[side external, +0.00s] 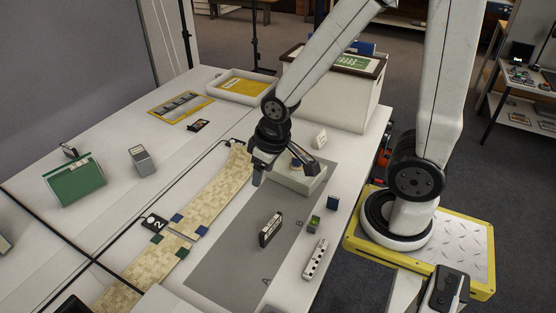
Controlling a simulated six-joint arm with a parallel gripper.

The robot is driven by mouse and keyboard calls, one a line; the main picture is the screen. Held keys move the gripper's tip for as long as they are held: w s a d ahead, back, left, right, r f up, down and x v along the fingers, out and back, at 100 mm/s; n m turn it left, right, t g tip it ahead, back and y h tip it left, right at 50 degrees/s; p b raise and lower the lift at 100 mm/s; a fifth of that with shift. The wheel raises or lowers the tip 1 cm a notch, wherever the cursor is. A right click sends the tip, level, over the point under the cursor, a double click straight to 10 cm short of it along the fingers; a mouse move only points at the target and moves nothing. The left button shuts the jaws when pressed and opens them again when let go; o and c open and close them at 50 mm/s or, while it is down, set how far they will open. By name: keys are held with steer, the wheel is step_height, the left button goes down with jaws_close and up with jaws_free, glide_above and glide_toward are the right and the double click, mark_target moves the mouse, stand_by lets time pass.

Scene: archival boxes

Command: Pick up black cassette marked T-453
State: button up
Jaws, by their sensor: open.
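A black cassette (271,229) with a pale label stands on its edge on the grey mat (225,270). Its marking is too small to read, so I cannot confirm T-453. My gripper (278,172) is open above the far part of the mat, pointing down, behind the cassette and apart from it. Nothing shows between its fingers, though the view there is partly blocked. Another small black item (199,125) with a coloured label lies farther back on the table.
A low pale box (303,184) is beside my gripper. A white power strip (315,259) and a small green-topped block (314,223) are right of the cassette. A patterned strip (212,200) runs left of the mat. A green box (75,182) stands far left.

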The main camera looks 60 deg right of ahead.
steer(key=f+n, duration=0.1)
steer(key=n+g+h, duration=0.5)
steer(key=n+g, duration=0.1)
steer(key=n, duration=0.1)
glide_above(262, 241)
steer(key=a, duration=0.4)
step_height(262, 241, down, 11)
steer(key=f+n+h, duration=0.2)
steer(key=f, duration=0.1)
steer(key=f+n+t+h, duration=0.1)
steer(key=f+n+h, duration=0.2)
steer(key=f, duration=0.1)
steer(key=a+f+n+h, duration=0.1)
steer(key=f+n+h, duration=0.1)
steer(key=f+n, duration=0.1)
steer(key=shift+w+f+h, duration=0.3)
steer(key=shift+w+f, duration=0.1)
steer(key=shift+f, duration=0.2)
steer(key=shift+a+f+n+t+h, duration=0.1)
steer(key=shift+f+n+t+h, duration=0.3)
steer(key=shift+f+t+h, duration=0.15)
steer(key=shift+x, duration=1.3)
steer(key=shift+x, duration=2.6)
steer(key=shift+s, duration=0.1)
